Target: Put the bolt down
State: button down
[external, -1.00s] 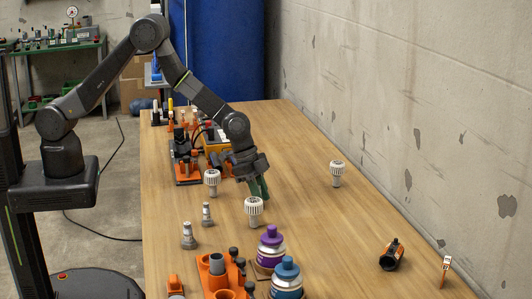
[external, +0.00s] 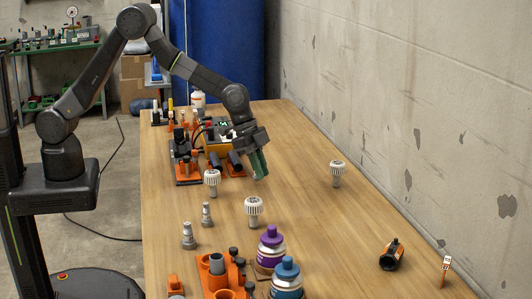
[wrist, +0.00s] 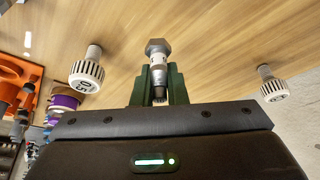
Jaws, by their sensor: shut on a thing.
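My gripper (external: 260,164) has green fingers and hangs above the middle of the wooden table, pointing down. In the wrist view, a grey bolt (wrist: 158,48) with a hex head sits between the two green fingers, its head beyond the fingertips. My gripper (wrist: 158,76) is shut on it. In the external view the held bolt cannot be made out. Two similar grey pieces, one nearer (external: 188,237) and one farther (external: 207,214), stand upright on the table at left.
White-headed knobs stand at left (external: 212,181), in front (external: 254,210) and at right (external: 337,172). An orange holder (external: 217,280) and purple (external: 270,250) and blue (external: 286,279) capped bottles stand at the front. A black-orange part (external: 391,257) lies right. The middle right is clear.

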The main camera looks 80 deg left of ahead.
jog(key=w+a+r+n+t+y, duration=0.1)
jog(key=w+a+n, duration=0.15)
jog(key=w, duration=0.45)
jog(key=w+a+r+n, duration=0.1)
jog(key=w+a+n, duration=0.1)
jog(key=w+a, duration=0.35)
jog(key=x, duration=0.3)
jog(key=s+x, duration=0.1)
jog(key=x, duration=0.6)
jog(key=shift+s+f+p, duration=0.3)
jog(key=shift+s, duration=0.05)
jog(key=shift+r, duration=0.1)
jog(key=c, duration=1.9)
grip_release()
jog(key=shift+f, duration=0.25)
jog(key=o, duration=0.4)
jog(key=shift+o, duration=0.2)
jog(key=shift+r, duration=0.15)
